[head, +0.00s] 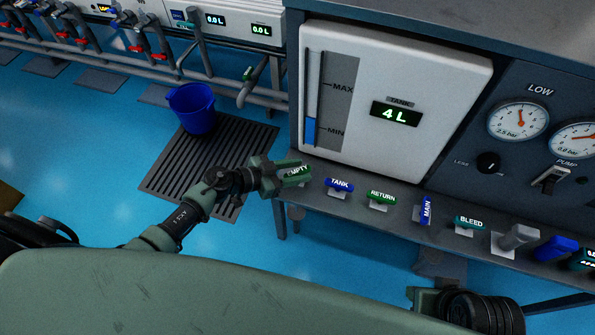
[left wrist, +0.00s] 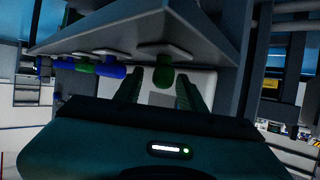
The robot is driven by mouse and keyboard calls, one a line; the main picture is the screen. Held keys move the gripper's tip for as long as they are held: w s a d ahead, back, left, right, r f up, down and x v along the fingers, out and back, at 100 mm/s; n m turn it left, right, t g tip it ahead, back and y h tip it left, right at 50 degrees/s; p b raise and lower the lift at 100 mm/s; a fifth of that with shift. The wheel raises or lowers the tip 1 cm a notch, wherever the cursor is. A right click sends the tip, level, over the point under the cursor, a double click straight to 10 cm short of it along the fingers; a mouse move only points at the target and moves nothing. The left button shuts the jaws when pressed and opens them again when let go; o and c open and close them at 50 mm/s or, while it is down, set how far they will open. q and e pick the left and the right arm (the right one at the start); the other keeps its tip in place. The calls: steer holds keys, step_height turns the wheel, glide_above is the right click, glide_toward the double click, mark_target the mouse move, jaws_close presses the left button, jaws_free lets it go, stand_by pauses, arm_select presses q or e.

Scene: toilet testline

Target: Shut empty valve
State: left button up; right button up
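The green EMPTY valve handle (head: 297,171) is at the left end of the valve row, under the tank panel. My left gripper (head: 290,174) reaches it from the left, its fingers beside the handle and partly covering it. In the left wrist view, the two fingers (left wrist: 160,95) stand apart, with a green handle (left wrist: 163,76) between and just beyond their tips. I cannot tell whether they touch it.
TANK (head: 339,185), RETURN (head: 382,197), MAIN (head: 426,209) and BLEED (head: 470,223) valves follow to the right along the ledge. The tank display (head: 396,113) reads 4 L. A blue bucket (head: 193,108) stands on a floor grate (head: 165,178) at the left.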

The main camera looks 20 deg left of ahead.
arm_select(q)
jaws_close()
